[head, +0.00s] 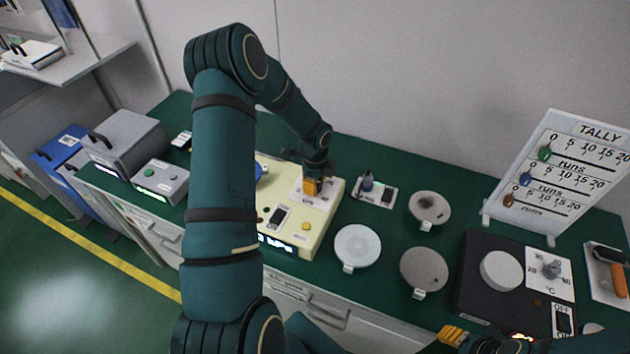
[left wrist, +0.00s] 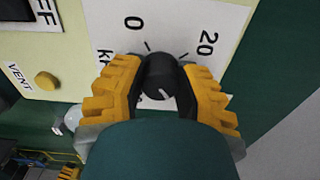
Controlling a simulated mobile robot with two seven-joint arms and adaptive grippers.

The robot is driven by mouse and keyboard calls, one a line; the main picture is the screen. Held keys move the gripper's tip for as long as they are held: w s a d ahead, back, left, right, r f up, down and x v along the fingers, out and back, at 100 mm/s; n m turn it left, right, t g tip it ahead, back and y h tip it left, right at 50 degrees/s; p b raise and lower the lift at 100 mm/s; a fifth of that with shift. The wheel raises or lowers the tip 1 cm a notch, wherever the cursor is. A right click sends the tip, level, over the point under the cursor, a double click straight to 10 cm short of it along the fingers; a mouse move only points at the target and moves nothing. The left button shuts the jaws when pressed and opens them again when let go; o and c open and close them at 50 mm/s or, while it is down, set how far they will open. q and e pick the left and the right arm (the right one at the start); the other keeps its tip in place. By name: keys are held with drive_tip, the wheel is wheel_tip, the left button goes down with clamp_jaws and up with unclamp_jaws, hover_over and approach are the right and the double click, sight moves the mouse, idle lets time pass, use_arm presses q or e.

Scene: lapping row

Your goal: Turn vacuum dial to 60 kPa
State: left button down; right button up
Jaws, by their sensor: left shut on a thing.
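The vacuum dial (left wrist: 160,78) is a dark round knob with a white pointer mark on a white scale plate (left wrist: 185,20). The plate shows 0, 20 and part of "kPa"; other figures are hidden. The white mark points down and slightly right in the left wrist view, away from 0 and 20. My left gripper (left wrist: 158,82) is shut on the dial, one yellow finger on each side. In the head view my left gripper (head: 312,186) reaches down onto the cream vacuum unit (head: 325,225). My right gripper (head: 455,336) shows partly at the bottom, its jaws unclear.
The unit carries a yellow VENT button (left wrist: 44,81), a switch (head: 278,217) and a lit display partly hidden by my arm. Round plates (head: 357,246) and a black hotplate-like unit (head: 480,305) stand to the right. A tally board (head: 565,170) stands behind. Green bench shows between them.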

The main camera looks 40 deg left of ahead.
use_arm(q)
drive_tip(key=m+p, duration=0.1)
drive_tip(key=m, duration=0.2)
drive_tip(key=shift+s+m+p, duration=0.1)
drive_tip(key=shift+m+p, duration=0.2)
drive_tip(key=m+p, duration=0.1)
drive_tip(key=m, duration=0.1)
drive_tip(key=shift+m, duration=0.4)
drive_tip(key=m+p, duration=0.2)
drive_tip(key=m, duration=0.1)
drive_tip(key=shift+m+p, duration=0.6)
drive_tip(key=shift+m, duration=1.6)
drive_tip(key=c, duration=0.6)
unclamp_jaws()
drive_tip(key=shift+w, duration=0.2)
